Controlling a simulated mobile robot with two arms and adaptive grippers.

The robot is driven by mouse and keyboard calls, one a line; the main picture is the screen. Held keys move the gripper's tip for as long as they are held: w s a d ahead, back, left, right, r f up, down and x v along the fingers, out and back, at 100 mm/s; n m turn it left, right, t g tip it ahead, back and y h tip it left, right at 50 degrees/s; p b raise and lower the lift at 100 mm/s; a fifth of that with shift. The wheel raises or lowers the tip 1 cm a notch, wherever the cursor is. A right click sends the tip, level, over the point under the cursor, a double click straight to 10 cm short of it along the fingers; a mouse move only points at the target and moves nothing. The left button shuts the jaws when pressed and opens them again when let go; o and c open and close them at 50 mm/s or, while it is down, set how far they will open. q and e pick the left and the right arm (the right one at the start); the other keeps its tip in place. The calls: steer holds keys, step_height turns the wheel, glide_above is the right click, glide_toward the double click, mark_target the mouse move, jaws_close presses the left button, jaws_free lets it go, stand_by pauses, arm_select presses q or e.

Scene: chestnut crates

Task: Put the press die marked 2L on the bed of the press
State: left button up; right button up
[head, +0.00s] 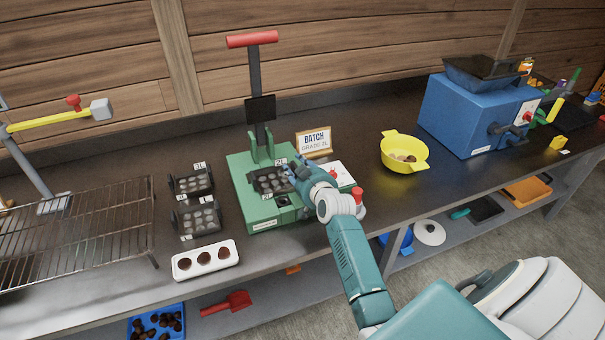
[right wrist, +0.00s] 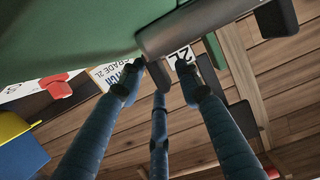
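The dark press die marked 2L (head: 268,182) sits on the bed of the green press (head: 264,217). It looks level, with rows of round hollows on top. My right gripper (head: 297,171) is at the die's right end. In the right wrist view, its blue fingers (right wrist: 158,78) come up around a dark part beside a white tag (right wrist: 181,58) reading 2L. The fingers converge, but I cannot tell whether they clamp the die or stand apart from it. The contact is partly hidden. My left gripper is not in view.
Left of the press lie a die marked 1L (head: 190,183), another dark die (head: 198,219), a white tray (head: 205,260) and a wire rack (head: 75,230). A sign (head: 314,142) reads grade 2L. A yellow bowl (head: 404,152) and a blue machine (head: 465,115) stand right.

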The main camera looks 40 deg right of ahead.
steer(key=v, duration=1.1)
steer(key=shift+s+a+b, duration=0.1)
steer(key=shift+s+b, duration=0.15)
steer(key=shift+b, duration=0.05)
